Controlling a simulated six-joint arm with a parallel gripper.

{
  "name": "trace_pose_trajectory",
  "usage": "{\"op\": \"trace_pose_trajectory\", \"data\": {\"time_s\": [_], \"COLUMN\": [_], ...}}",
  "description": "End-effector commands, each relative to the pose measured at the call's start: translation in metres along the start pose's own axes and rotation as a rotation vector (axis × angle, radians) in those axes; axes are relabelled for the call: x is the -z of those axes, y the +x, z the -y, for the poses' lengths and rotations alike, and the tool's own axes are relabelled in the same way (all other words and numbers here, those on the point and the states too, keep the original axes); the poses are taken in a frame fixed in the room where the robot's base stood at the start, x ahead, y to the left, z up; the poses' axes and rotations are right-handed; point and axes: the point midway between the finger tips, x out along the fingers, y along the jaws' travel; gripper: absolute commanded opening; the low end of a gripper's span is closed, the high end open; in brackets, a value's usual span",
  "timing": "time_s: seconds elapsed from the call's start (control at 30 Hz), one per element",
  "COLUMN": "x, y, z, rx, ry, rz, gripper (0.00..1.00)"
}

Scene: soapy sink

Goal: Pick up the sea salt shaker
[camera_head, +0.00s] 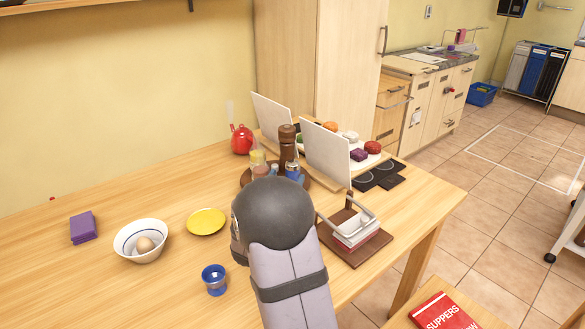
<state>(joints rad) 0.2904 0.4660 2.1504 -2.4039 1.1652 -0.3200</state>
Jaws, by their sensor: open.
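A round dark wooden tray (246,181) stands near the back of the table with several condiment containers on it. They include a tall brown mill (288,148), a yellow-topped jar (257,159) and a small blue-marked container (294,171). Labels are too small to read, so I cannot tell which is the sea salt shaker. My arm, with a dark grey rounded joint, rises in front of the tray and covers its front part. My gripper is not visible; the arm hides it or it is out of frame.
A red teapot (241,139) and upright white panels (326,154) stand by the tray. A napkin holder (352,229) is right of my arm. A white bowl with an egg (120,241), yellow plate (206,221), blue cup (215,280) and purple block (83,227) lie left.

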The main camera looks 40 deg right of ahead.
Motion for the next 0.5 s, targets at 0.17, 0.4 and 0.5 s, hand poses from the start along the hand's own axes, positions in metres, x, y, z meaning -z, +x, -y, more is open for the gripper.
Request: {"op": "trace_pose_trajectory", "data": {"time_s": [0.17,0.4,0.5], "x": [0.003,0.003,0.002], "y": [-0.001,0.015,0.02], "z": [-0.001,0.0,-0.001], "rx": [-0.013,-0.01,-0.012], "ry": [-0.029,-0.026,-0.026], "rz": [0.001,0.001,0.001], "gripper": [0.55,0.55,0.55]}}
